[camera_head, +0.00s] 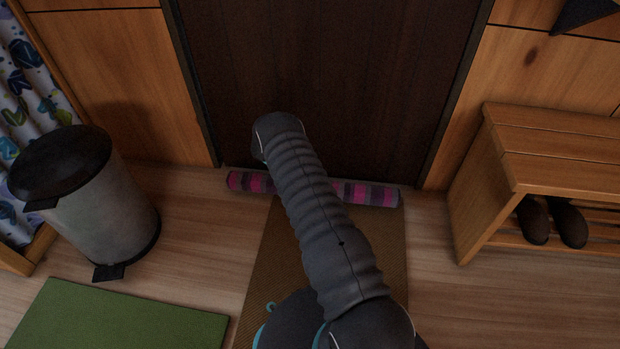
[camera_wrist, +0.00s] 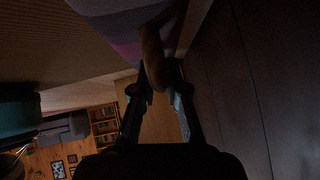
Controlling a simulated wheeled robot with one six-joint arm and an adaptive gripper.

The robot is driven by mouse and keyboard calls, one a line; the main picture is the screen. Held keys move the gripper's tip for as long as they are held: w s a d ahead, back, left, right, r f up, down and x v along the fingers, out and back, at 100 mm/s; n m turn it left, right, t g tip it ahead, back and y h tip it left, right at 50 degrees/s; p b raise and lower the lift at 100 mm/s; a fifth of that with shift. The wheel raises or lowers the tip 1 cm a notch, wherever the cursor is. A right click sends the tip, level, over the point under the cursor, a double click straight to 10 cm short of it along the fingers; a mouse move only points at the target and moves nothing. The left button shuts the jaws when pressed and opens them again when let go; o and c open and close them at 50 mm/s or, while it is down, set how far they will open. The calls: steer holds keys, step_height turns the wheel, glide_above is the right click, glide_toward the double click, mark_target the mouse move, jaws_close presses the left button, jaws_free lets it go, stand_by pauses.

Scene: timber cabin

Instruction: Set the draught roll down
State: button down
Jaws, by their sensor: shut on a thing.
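The draught roll (camera_head: 368,194) is a long tube with pink, purple and dark grey stripes. In the head view it lies level along the foot of the dark door (camera_head: 325,80), with its middle hidden behind my arm. It looks at or very near the floor; contact is unclear. In the wrist view the roll (camera_wrist: 120,22) fills the top, close to my gripper (camera_wrist: 156,80). The fingers are shut on a tan strap-like piece (camera_wrist: 153,55) at the roll, probably its handle. The head view hides my gripper behind the arm.
A brown mat (camera_head: 262,260) lies before the door. A pedal bin (camera_head: 100,205) and a green mat (camera_head: 110,318) are at left. A wooden bench (camera_head: 475,200) with dark shoes (camera_head: 552,222) stands at right. Bare floor shows on both sides of the brown mat.

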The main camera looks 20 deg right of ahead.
steer(key=shift+f, duration=0.7)
steer(key=shift+f+b, duration=0.25)
steer(key=shift+b, duration=0.1)
steer(key=c, duration=1.2)
jaws_free()
steer(key=shift+r, duration=0.15)
